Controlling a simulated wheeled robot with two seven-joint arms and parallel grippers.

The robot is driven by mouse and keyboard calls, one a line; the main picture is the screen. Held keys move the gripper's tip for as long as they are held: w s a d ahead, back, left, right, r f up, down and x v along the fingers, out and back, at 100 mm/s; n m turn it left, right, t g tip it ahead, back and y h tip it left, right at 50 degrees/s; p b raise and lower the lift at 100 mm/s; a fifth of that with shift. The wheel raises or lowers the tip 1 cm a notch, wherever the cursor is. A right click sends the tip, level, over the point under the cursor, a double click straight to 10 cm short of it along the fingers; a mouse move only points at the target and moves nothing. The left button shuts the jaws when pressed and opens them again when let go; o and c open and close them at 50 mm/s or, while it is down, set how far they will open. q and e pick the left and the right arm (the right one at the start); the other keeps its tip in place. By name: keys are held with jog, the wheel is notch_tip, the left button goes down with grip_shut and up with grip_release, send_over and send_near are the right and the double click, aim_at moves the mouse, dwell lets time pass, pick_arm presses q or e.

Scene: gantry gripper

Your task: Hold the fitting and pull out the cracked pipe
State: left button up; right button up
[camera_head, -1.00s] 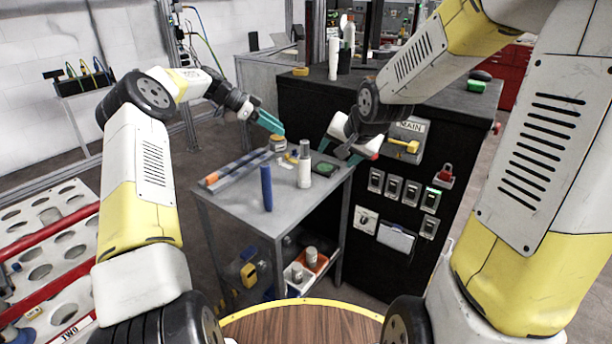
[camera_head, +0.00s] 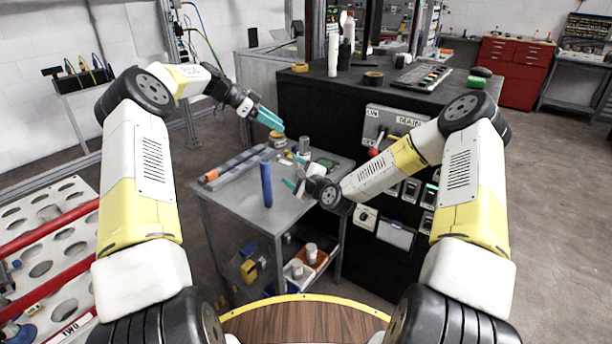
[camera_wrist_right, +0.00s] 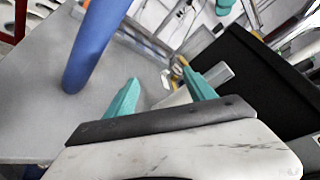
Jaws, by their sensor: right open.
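A blue pipe (camera_head: 266,185) stands upright on the grey table; it also shows in the right wrist view (camera_wrist_right: 95,40). Behind my right gripper stands a pale upright piece with a grey top (camera_head: 304,145), its lower part mostly hidden. A white and grey piece (camera_wrist_right: 215,74) shows by the right finger in the wrist view. I cannot tell which is the fitting or find a crack. My right gripper (camera_head: 295,172) is open just right of the blue pipe, with teal fingers apart. My left gripper (camera_head: 270,120) hangs above the table's back edge; its jaw gap is unclear.
The grey table (camera_head: 235,205) has a dark square with a green mark (camera_head: 325,163) at right and a long bar with an orange end (camera_head: 211,176) at left. A black cabinet (camera_head: 300,105) stands close behind. An orange bin (camera_head: 318,262) sits on the lower shelf.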

jog(key=w+d+f+m+t+h, duration=0.1)
jog(key=m, duration=0.3)
jog(key=w+d+f+m+t+h, duration=0.1)
jog(key=m+h, duration=0.1)
jog(key=m, duration=0.3)
jog(key=w+d+f+m+t+h, duration=0.1)
jog(key=d+f+m+t+h, duration=0.1)
jog(key=m, duration=0.3)
jog(key=shift+w, duration=0.35)
jog(key=shift+w+m, duration=0.2)
jog(key=shift+m, duration=0.3)
jog(key=shift+w, duration=0.25)
jog(key=w, duration=0.5)
jog(key=w+a, duration=0.1)
jog(key=w, duration=0.1)
jog(key=shift+w, duration=0.15)
jog(key=shift+c, duration=0.4)
